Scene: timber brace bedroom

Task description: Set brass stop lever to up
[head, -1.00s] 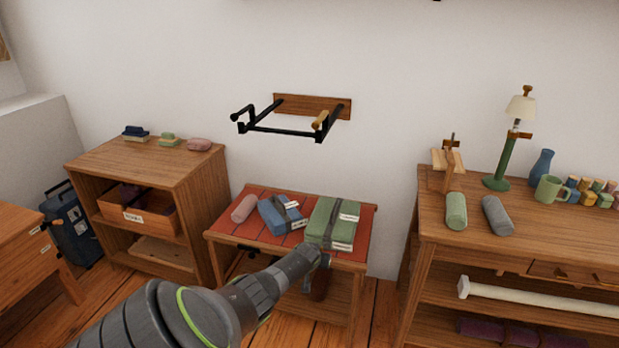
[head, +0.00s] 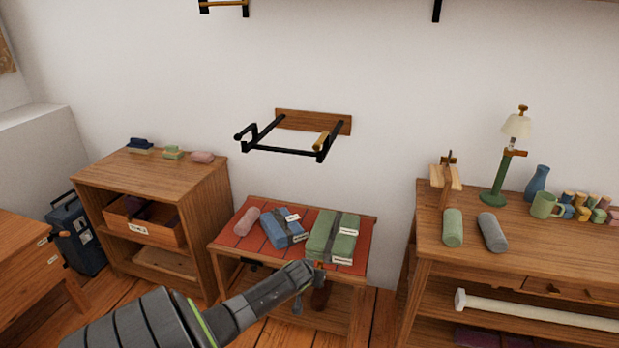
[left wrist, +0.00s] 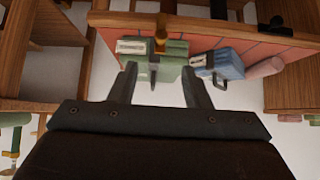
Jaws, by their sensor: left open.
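A small brass-coloured lever (head: 321,141) sits at the front of the right arm of a black metal wall rack (head: 290,151), which juts from a wooden wall plate (head: 313,122). It looks slanted; its exact setting is too small to tell. My left gripper (head: 310,283) is low, at the front edge of the red-topped low table (head: 268,252), well below the rack. In the left wrist view my left gripper (left wrist: 158,76) is open and empty, with the green bundle (left wrist: 176,47) beyond its fingers. A brass-coloured piece (left wrist: 160,38) shows there near the table's edge. My right gripper is out of view.
A blue bundle (head: 283,229), a green bundle (head: 333,235) and a pink roll (head: 246,221) lie on the low table. A cabinet (head: 165,168) stands left, a wooden bench (head: 504,246) right. The wall around the rack is mostly bare.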

